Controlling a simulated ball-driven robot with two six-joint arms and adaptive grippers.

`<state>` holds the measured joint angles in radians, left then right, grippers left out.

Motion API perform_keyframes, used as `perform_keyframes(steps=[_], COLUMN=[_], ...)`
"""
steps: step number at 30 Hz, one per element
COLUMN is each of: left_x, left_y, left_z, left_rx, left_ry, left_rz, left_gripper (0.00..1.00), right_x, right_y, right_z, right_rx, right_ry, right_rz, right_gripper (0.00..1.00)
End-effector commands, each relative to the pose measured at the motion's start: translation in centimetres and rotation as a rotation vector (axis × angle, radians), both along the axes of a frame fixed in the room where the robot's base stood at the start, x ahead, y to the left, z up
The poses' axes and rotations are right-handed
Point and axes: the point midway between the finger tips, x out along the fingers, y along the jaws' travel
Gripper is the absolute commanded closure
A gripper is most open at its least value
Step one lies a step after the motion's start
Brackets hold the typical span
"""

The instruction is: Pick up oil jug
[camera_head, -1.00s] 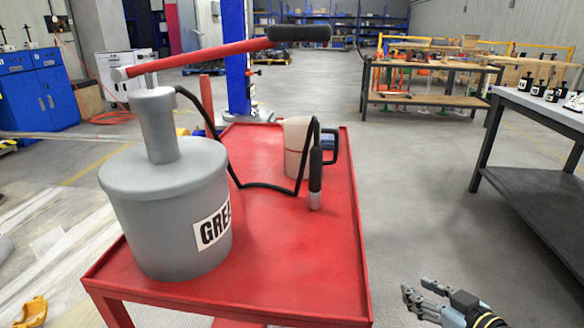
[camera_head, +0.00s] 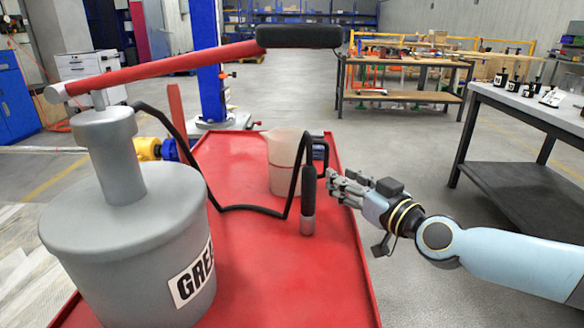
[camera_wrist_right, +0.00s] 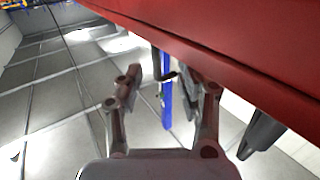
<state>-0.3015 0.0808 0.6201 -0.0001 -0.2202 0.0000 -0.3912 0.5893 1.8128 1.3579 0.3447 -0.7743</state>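The oil jug (camera_head: 282,152), pale and translucent with a dark handle on its right side, stands upright on the red cart (camera_head: 340,265). A black hose and an upright black grease nozzle (camera_head: 308,192) partly cover it. My right gripper (camera_head: 334,182) is at the cart's right edge, right of the nozzle and nearer to me than the jug, apart from the jug. In the right wrist view its two fingers (camera_wrist_right: 162,76) are spread with nothing held between them. I cannot make out the jug there. My left gripper is not in view.
A large grey grease bucket (camera_head: 125,240) with a red pump lever (camera_head: 165,67) fills the cart's left side. A blue post (camera_head: 207,65) stands behind the cart. A dark workbench (camera_head: 530,110) stands at right. Floor between cart and bench is open.

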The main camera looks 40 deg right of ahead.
Motion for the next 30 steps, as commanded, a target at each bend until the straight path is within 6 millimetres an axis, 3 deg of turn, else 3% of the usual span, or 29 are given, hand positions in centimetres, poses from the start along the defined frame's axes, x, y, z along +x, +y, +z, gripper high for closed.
perform_keyframes(steps=[12, 20, 30], left_x=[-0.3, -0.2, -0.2], left_y=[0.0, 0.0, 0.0], left_z=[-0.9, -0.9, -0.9], left_rx=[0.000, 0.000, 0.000], left_ry=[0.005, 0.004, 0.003], left_rz=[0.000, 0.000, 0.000], left_gripper=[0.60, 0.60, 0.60], right_x=[5.1, 5.4, 5.4], right_y=[-1.2, -1.2, -1.2], right_z=[0.5, 0.5, 0.5], right_rx=[0.002, 0.000, 0.000], right_ry=[0.000, 0.003, 0.002], right_rz=[-0.001, 0.000, 0.000], right_gripper=[0.62, 0.62, 1.00])
